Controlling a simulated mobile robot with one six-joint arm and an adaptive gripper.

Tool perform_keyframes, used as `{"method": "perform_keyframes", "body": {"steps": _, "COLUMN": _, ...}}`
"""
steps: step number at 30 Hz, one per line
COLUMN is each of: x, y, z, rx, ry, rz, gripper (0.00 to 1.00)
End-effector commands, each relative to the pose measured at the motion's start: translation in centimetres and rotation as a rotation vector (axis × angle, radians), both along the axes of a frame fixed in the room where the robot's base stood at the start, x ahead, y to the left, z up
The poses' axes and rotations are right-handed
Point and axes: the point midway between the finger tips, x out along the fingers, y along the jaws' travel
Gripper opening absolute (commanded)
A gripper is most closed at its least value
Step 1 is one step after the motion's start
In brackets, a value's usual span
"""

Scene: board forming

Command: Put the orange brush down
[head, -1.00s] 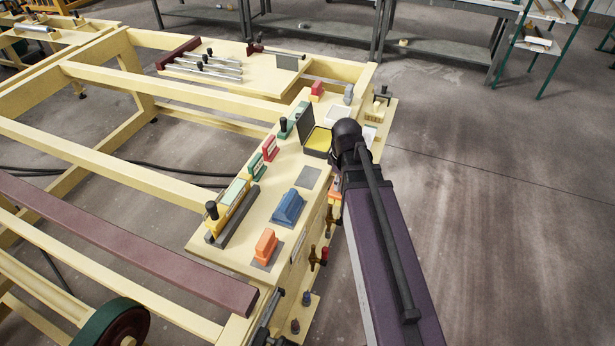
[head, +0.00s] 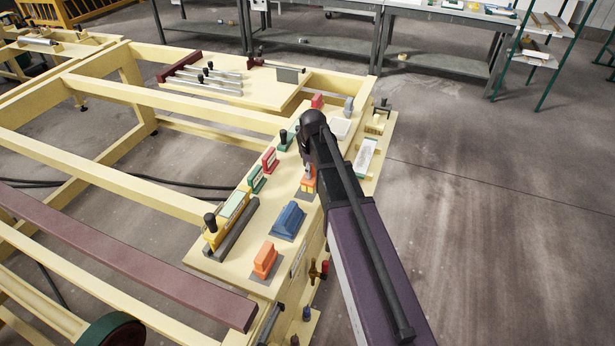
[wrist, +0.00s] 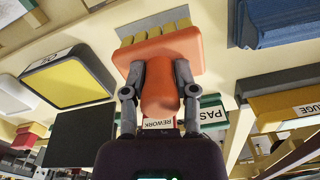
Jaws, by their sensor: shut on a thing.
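My gripper (wrist: 158,98) is shut on the handle of the orange brush (wrist: 160,55), with one finger on each side. In the wrist view the yellow bristles show beyond the orange head, with part of a grey pad (wrist: 180,18) behind them. In the head view the orange brush (head: 308,184) shows only in part beside my arm, over the cream bench top (head: 232,262). It is between the blue block (head: 289,218) and the far end of the bench. I cannot tell whether the bristles touch the pad.
An orange block (head: 265,258) sits on a grey pad at the near end. Red and green stamps (head: 269,159) stand along the left edge. An open case with a yellow pad (wrist: 68,82) is beside the brush in the wrist view. Open floor lies to the right.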

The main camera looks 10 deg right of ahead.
Motion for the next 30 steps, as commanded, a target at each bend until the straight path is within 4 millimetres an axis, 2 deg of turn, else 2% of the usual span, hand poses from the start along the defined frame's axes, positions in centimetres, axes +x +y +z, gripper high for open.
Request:
{"method": "perform_keyframes", "body": {"steps": 3, "x": 0.6, "y": 0.2, "z": -0.1, "rx": 0.000, "ry": 0.000, "rz": 0.000, "gripper": 0.00}}
{"method": "perform_keyframes", "body": {"steps": 14, "x": 0.7, "y": 0.2, "z": -0.1, "rx": 0.000, "ry": 0.000, "rz": -0.001, "gripper": 0.00}}
{"method": "perform_keyframes", "body": {"steps": 20, "x": 2.2, "y": 0.8, "z": -0.2, "rx": 0.000, "ry": 0.000, "rz": -0.001, "gripper": 0.00}}
{"method": "perform_keyframes", "body": {"steps": 30, "x": 1.8, "y": 0.7, "z": -3.3, "rx": 0.000, "ry": 0.000, "rz": -0.002, "gripper": 0.00}}
